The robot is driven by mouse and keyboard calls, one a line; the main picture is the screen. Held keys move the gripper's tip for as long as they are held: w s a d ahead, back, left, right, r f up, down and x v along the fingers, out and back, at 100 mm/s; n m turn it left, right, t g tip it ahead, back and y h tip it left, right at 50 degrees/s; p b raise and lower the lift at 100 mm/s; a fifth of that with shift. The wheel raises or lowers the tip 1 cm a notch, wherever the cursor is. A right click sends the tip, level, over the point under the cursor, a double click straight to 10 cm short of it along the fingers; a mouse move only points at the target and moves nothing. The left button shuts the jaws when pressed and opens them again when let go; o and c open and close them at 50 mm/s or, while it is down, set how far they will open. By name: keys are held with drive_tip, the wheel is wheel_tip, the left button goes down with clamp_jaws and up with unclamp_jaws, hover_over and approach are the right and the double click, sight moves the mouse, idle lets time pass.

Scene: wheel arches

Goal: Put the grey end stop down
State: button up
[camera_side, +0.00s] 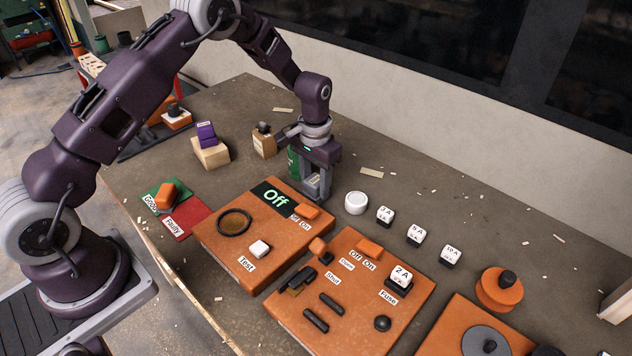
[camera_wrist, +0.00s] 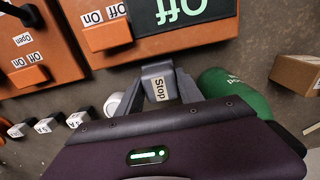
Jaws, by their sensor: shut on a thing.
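My gripper (camera_side: 318,188) points down just behind the orange box with the "Off" display (camera_side: 274,197). It is shut on the grey end stop, a small grey block with a "Stop" label, clear between the two fingers in the wrist view (camera_wrist: 158,84). In the side view the fingers partly hide the block. I cannot tell whether its underside touches the table (camera_side: 365,240). In the wrist view, my gripper (camera_wrist: 160,90) has the "Off" box (camera_wrist: 110,37) just beyond it.
A green cylinder (camera_wrist: 232,88) stands close beside my gripper; a white round cap (camera_side: 356,203) is on the other side. Several white-topped fuses (camera_side: 385,214) stand in a row to the right. Wooden blocks (camera_side: 210,152) stand to the left. Bare table lies behind the fuses.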

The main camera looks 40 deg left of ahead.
drive_tip(key=o, duration=1.4)
drive_tip(key=shift+f, duration=0.1)
wheel_tip(320, 180, up, 12)
drive_tip(key=shift+r, duration=0.25)
wheel_tip(320, 180, up, 6)
hover_over(315, 180)
drive_tip(key=s, duration=0.3)
drive_tip(key=s+d+r+t, duration=0.1)
drive_tip(key=s+r+t, duration=0.1)
drive_tip(key=s+r, duration=0.8)
drive_tip(key=s, duration=0.2)
drive_tip(key=s+r+t, duration=0.1)
drive_tip(key=s, duration=0.3)
drive_tip(key=s+r+t, duration=0.1)
drive_tip(key=s, duration=0.3)
drive_tip(key=shift+s+d+r, duration=0.15)
drive_tip(key=shift+s+d, duration=0.1)
drive_tip(key=shift+d, duration=0.15)
drive_tip(key=shift+o, duration=1)
drive_tip(key=s+f+t, duration=0.1)
drive_tip(key=s+f, duration=0.1)
drive_tip(key=s, duration=0.6)
drive_tip(key=shift+s+f+t, duration=0.2)
drive_tip(key=shift+s+t, duration=0.1)
drive_tip(key=shift+s, duration=0.05)
